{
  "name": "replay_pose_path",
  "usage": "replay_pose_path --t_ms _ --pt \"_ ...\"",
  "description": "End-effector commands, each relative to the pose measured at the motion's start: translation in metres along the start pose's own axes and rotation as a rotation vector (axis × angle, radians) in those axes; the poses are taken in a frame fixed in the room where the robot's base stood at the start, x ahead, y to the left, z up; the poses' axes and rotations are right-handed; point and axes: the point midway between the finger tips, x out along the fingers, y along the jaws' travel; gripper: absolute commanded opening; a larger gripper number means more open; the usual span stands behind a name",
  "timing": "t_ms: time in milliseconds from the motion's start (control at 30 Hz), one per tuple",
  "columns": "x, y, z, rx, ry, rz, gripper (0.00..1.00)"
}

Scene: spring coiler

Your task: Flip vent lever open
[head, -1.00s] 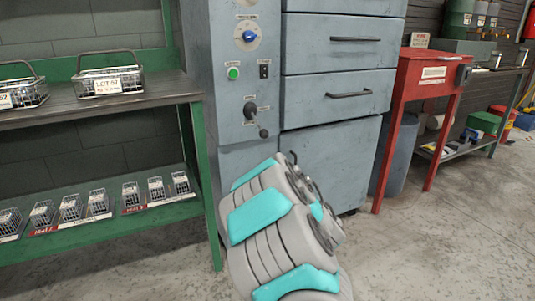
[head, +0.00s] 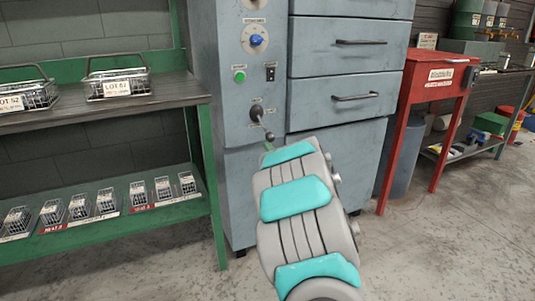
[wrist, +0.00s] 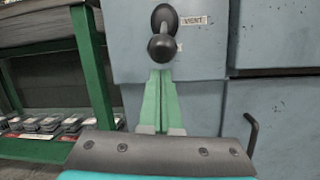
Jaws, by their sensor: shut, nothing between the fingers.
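The vent lever (head: 262,122) is a black handle with a round knob on the grey cabinet's narrow front panel, and it points down and slightly right in the head view. In the wrist view its dark knob (wrist: 162,47) is near the top centre, beside a VENT label (wrist: 194,21). My gripper (wrist: 160,76) has its green fingers shut together and empty. The fingertips are just below the knob in that view; I cannot tell whether they touch it. In the head view my arm hides most of the gripper.
The grey cabinet (head: 345,97) has drawers right of the panel. A green shelf (head: 206,160) with wire baskets stands close on the left. A red stand (head: 410,100) is at the right. Open floor (head: 440,240) lies at the lower right.

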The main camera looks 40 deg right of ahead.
Motion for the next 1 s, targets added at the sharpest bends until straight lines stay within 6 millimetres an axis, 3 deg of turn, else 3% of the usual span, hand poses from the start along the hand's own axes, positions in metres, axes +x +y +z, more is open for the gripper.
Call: replay_pose_path --t_ms 1000 --pt "-0.003 -0.004 0.016 0.002 0.066 -0.011 0.00"
